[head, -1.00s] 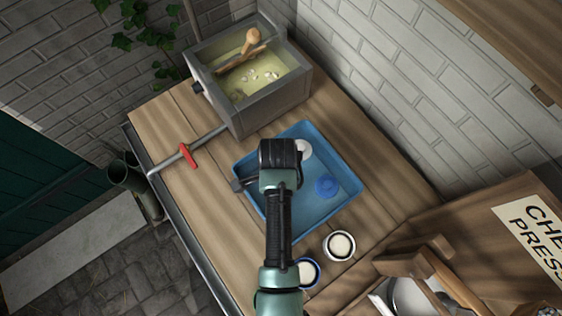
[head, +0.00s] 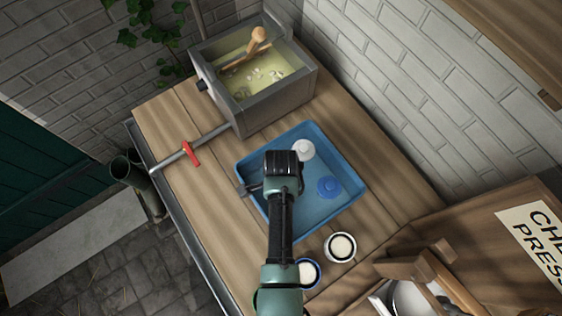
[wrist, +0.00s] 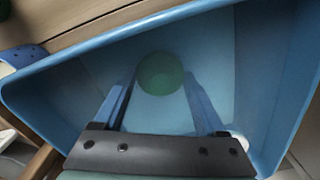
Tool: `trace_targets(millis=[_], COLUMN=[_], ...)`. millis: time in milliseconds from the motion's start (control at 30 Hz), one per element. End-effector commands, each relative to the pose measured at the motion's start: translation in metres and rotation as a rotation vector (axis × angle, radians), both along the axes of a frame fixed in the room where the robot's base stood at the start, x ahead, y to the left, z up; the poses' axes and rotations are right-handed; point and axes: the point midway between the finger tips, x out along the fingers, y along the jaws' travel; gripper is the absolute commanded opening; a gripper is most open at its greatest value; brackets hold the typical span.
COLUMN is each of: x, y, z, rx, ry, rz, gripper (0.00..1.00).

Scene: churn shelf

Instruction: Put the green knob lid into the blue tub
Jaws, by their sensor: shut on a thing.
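The blue tub (head: 345,212) stands on the wooden bench below my arm. In the wrist view its blue rim (wrist: 120,40) surrounds my fingers. The green knob lid (wrist: 161,73) shows as a dark green round shape between my fingertips. My gripper (wrist: 160,84) is shut on it, over the inside of the tub. In the head view the lid and fingertips are hidden behind my wrist. I cannot tell whether the lid touches the tub floor.
A white lid (head: 303,150) and a blue lid (head: 329,188) lie in the tub. A grey vat (head: 275,108) of curds stands behind it. Two jars, one white-rimmed (head: 340,247) and one blue-rimmed (head: 307,273), stand in front. A red-handled pipe (head: 190,153) is at the left.

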Motion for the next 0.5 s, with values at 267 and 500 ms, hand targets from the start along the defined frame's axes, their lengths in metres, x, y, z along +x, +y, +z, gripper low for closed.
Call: trace_targets(millis=[267,500], x=[-0.0001,-0.0001], y=[0.0,0.0001], z=[-0.0033,-0.0032], rx=[0.0,0.0], ry=[0.001,0.001], rz=[0.0,0.0], gripper=[0.86,1.0])
